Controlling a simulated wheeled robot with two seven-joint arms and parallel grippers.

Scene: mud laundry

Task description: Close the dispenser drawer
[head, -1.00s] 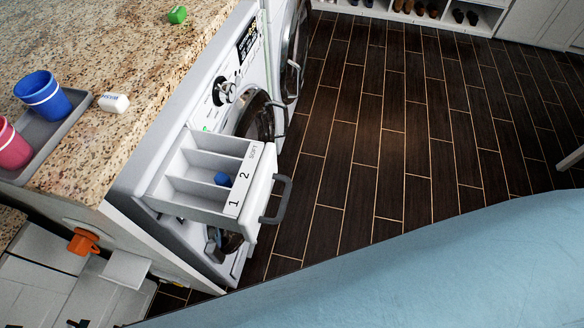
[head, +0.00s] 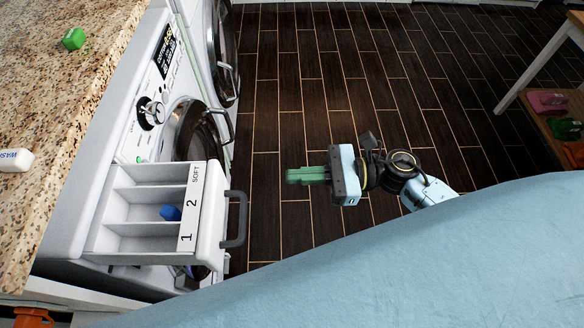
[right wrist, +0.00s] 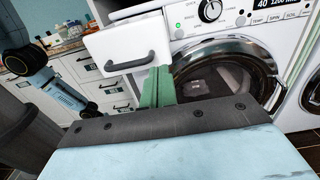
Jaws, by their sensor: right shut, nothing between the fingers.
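The white dispenser drawer (head: 207,240) is pulled out of the washing machine, its compartments showing beside the labels 1, 2 and SOFT. A small blue piece (head: 170,212) lies in the middle compartment. The dark grey handle (head: 238,218) is on the drawer's front. My right gripper (head: 290,175), with green fingers, is shut and empty, to the right of the handle with a gap between. In the right wrist view, the drawer front (right wrist: 108,45) and handle (right wrist: 128,62) show left of and beyond the fingertips (right wrist: 158,72). My left gripper is not seen.
The washing machine (head: 140,85) has a round door (head: 195,130) behind the drawer. A granite counter (head: 60,110) holds a green item (head: 74,39) and a white item (head: 16,160). The dark floor (head: 370,70) is clear right of the machine. A light blue surface (head: 400,270) fills the foreground.

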